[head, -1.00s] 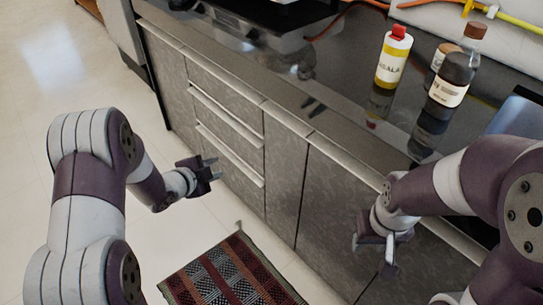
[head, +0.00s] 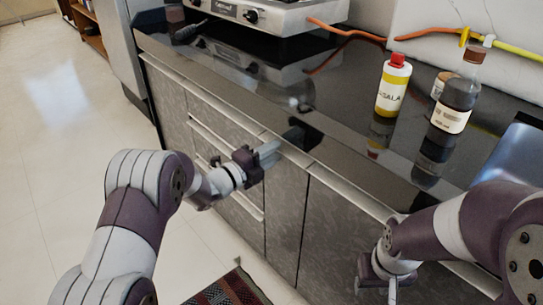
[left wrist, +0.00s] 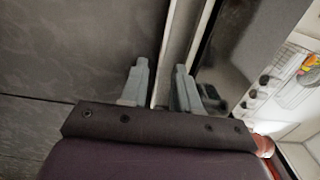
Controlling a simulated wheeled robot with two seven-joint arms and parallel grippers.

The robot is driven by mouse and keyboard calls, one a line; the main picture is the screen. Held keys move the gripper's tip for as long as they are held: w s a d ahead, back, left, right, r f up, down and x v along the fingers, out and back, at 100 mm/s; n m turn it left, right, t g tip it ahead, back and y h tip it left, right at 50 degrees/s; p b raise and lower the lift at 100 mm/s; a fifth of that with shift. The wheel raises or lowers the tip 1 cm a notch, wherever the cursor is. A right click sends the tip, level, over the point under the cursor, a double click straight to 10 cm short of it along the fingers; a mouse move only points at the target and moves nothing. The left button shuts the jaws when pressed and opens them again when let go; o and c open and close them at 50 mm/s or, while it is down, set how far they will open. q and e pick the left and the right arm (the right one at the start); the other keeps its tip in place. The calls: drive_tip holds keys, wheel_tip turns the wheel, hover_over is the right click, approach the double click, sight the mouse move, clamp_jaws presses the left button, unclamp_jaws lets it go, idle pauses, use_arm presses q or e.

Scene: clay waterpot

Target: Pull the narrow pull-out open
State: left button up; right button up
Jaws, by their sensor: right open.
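The narrow pull-out (head: 285,215) is the slim grey front between the drawer stack and the wider door, with a pale handle strip along its top. It looks closed. My left gripper (head: 270,152) is at the top of this front, by the handle strip. In the left wrist view a pale strip (left wrist: 179,40) runs down between the two fingers of my left gripper (left wrist: 162,88); I cannot tell whether they press on it. My right gripper (head: 377,280) is open and empty, low in front of the wide door.
The dark glossy counter (head: 330,150) lies just above the fronts. A yellow-labelled bottle (head: 393,88) and a dark bottle (head: 455,105) stand on it at the right. A stove (head: 265,12) is at the back. A patterned rug (head: 228,290) lies on the floor.

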use_arm(q)
drive_tip(key=shift+w+d, duration=0.15)
clamp_jaws()
drive_tip(key=shift+r, duration=0.1)
drive_tip(key=shift+r, duration=0.15)
idle(1.1)
